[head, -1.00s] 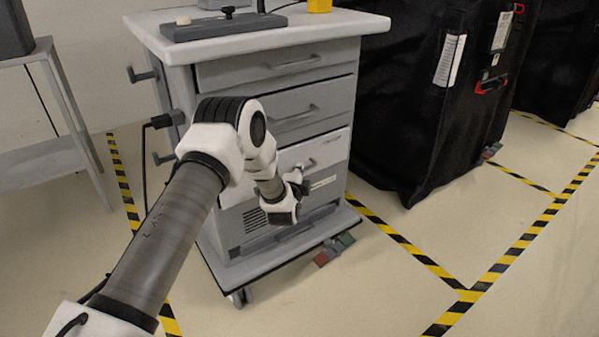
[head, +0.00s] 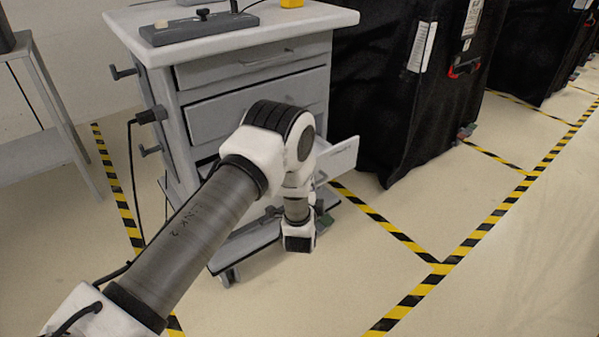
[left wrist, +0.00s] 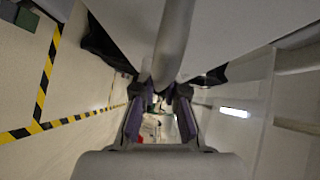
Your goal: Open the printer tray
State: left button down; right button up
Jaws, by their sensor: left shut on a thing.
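The grey printer tray (head: 338,158) is the lower drawer of the grey cart (head: 240,40). It stands out from the cart front, and its right end shows past my left arm in the head view. In the left wrist view my left gripper (left wrist: 160,92) is shut on the tray handle (left wrist: 174,45), a rounded grey bar running between the fingers. My right gripper is in neither view.
Closed drawers (head: 250,65) sit above the tray. A black covered cart (head: 385,100) stands close on the right. A grey table (head: 45,150) is at the left. The floor in front, with yellow-black tape (head: 405,240), is clear.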

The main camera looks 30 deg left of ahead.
pick_arm(q)
jog(key=shift+s+d, duration=0.3)
jog(key=shift+d, duration=0.4)
jog(key=shift+s+d, duration=0.25)
jog(key=shift+d, duration=0.45)
jog(key=c, duration=1.2)
grip_release()
jog(key=shift+s, duration=0.1)
jog(key=v, duration=1.1)
jog(key=shift+s, duration=0.35)
jog(key=shift+d, duration=0.15)
